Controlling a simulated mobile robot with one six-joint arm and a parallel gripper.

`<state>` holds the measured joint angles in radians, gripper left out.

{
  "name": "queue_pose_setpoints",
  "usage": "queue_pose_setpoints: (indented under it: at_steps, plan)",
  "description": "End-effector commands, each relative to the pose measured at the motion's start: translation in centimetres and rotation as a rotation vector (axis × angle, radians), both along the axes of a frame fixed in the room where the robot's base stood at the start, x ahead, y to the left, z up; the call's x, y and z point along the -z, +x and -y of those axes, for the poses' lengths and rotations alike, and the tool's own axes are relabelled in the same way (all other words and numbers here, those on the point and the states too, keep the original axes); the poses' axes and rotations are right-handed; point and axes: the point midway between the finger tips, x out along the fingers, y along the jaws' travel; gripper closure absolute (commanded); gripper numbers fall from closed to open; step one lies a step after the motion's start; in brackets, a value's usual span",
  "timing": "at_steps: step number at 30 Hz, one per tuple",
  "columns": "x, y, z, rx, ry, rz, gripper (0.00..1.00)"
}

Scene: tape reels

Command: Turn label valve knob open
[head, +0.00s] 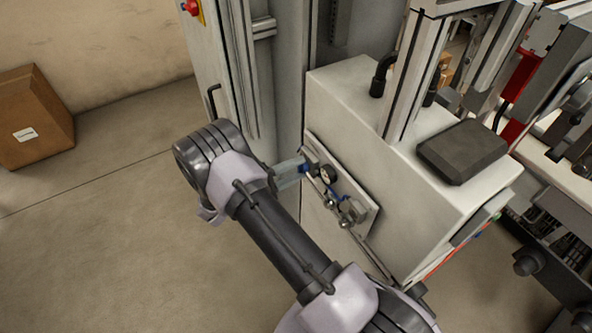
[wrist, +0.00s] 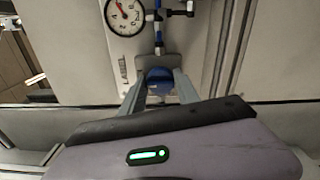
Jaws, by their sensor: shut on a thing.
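The blue valve knob (wrist: 159,76) sits below the pressure gauge on the panel marked LABEL (wrist: 123,69). My gripper (wrist: 160,88) is shut on the knob, with one finger on its left and one on its right in the wrist view. In the head view my gripper (head: 292,172) reaches the panel's left end, where a bit of the blue knob (head: 305,168) shows. The knob's lower part and any position mark on it are hidden or too small to tell.
The gauge (wrist: 124,14) and blue-and-black fittings (wrist: 172,12) are close above the knob. The panel (head: 367,211) is on the side of a pale machine cabinet (head: 350,100). A tall grey cabinet stands behind my arm. A cardboard box (head: 35,115) is far left; the floor between is clear.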

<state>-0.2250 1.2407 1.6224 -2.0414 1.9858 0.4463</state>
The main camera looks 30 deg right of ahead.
Motion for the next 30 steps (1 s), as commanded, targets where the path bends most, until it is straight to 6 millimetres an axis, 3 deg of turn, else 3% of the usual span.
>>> queue_pose_setpoints:
  at_steps: [15,16,19,30]
  plan:
    - [0.03,-0.03,-0.02,0.0,0.001,0.015,1.0]
    - [0.03,-0.03,-0.02,0.0,0.001,0.015,0.58]
    - [0.03,-0.02,-0.01,0.0,0.001,0.015,0.41]
    - [-0.06,0.01,-0.58,-0.001,0.001,0.016,0.41]
